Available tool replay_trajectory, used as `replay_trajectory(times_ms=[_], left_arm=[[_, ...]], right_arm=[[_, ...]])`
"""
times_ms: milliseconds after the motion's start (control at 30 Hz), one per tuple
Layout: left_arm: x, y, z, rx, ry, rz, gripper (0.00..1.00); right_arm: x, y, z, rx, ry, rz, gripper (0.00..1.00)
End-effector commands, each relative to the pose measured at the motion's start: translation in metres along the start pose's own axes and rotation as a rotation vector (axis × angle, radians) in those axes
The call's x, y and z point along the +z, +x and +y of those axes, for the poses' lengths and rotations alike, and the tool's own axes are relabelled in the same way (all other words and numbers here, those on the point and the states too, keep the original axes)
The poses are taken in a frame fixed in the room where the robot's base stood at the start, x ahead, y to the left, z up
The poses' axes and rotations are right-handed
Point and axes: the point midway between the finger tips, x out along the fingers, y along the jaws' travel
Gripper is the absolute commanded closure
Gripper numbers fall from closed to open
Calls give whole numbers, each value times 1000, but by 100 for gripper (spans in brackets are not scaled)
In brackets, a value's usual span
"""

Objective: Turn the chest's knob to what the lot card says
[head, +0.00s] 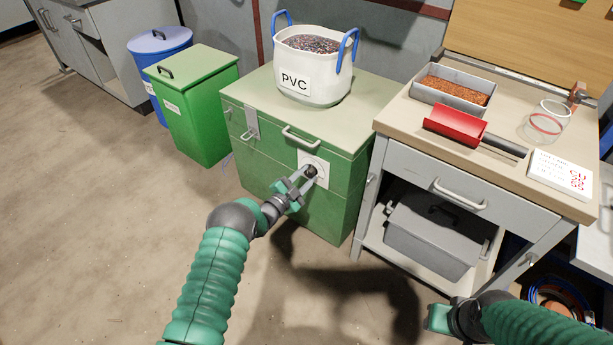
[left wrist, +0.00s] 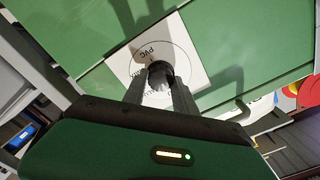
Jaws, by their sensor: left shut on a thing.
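The green chest (head: 243,150) stands in the middle of the head view with its lid shut. A white dial plate (head: 321,161) with a dark knob (head: 311,171) is on its front. My left gripper (head: 307,176) is shut on the knob. In the left wrist view the dark knob (left wrist: 159,72) sits between the fingers, and "PVC" shows on the dial plate (left wrist: 185,60). Other dial lettering is partly hidden. The lot card (head: 561,174) lies on the workbench at the right; its red print is too small to read surely. My right gripper (head: 440,318) is low at the bottom right.
A white tub (head: 318,81) labelled PVC stands on the chest lid. The workbench (head: 402,113) holds a tray of copper-coloured granules (head: 449,96), a red scoop (head: 455,125) and a clear jar (head: 545,122). A green bin (head: 205,117) and a blue bin (head: 158,45) stand left. The floor in front is clear.

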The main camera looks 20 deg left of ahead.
Motion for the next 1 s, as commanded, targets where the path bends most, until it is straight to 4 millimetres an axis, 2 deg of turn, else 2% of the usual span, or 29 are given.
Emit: replay_trajectory(times_ms=[33, 333, 367, 500, 833, 933, 1000], left_arm=[[6, -2, 0, -1, -3, -13, 100], [6, -2, 0, 0, -3, -14, 100], [6, -2, 0, 1, -3, -15, 63], [4, -2, 0, 0, -2, -10, 45], [1, -4, 0, 1, -2, -4, 45], [-1, -16, -3, 2, -3, -6, 45], [-2, -31, -4, 2, -3, -8, 45]], right_arm=[[0, 0, 0, 0, 0, 0, 64], [0, 0, 0, 0, 0, 0, 64], [0, 0, 0, 0, 0, 0, 64], [0, 0, 0, 0, 0, 0, 64], [0, -2, 0, 0, 0, 0, 64], [-3, -11, 0, 0, 0, 0, 64], [-5, -21, 0, 0, 0, 0, 64]])
